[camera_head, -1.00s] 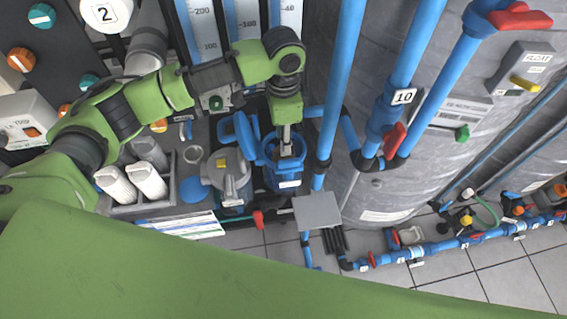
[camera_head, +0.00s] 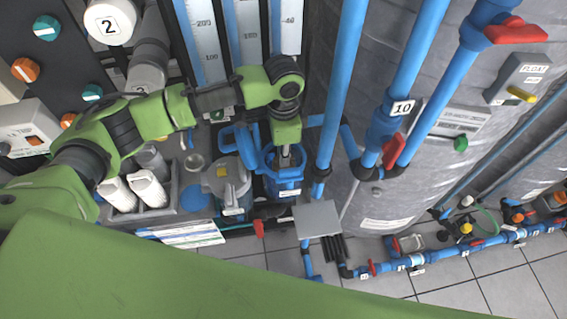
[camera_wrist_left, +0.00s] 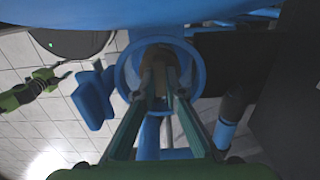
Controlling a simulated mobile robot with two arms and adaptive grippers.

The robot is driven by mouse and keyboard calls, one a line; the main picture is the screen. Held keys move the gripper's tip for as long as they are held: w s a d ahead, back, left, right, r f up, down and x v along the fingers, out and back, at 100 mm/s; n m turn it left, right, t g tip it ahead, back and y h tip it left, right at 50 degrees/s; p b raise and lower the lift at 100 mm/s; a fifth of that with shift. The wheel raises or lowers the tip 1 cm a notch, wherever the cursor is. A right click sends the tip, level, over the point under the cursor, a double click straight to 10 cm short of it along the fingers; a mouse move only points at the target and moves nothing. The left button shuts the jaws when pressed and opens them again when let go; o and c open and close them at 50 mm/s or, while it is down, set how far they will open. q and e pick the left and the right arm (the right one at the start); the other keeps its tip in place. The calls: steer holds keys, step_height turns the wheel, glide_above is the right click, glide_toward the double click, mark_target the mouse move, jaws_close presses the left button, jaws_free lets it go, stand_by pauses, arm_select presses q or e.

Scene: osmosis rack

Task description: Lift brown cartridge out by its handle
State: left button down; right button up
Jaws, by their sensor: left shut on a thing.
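My left gripper (camera_head: 286,157) points down into the open mouth of a blue filter housing (camera_head: 284,188). In the left wrist view, its two long fingers (camera_wrist_left: 159,98) reach into the round blue housing (camera_wrist_left: 127,75) and are shut on a brown piece, the brown cartridge (camera_wrist_left: 158,66). Only a small brown part shows between and beyond the fingers. The handle is not clear, and the rest of the cartridge is hidden inside the housing. A green arm with a small grey end (camera_wrist_left: 66,75), probably my right one, shows far off at the left; its jaws are too small to read.
A second housing with a grey, clear top (camera_head: 228,183) stands just left of the blue one. White cartridges (camera_head: 148,188) stand in a grey holder further left. Blue vertical pipes (camera_head: 340,85) and a large grey tank (camera_head: 440,90) stand close on the right.

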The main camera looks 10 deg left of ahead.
arm_select(q)
step_height(320, 180, up, 20)
steer(key=p, duration=0.1)
stand_by(0.5)
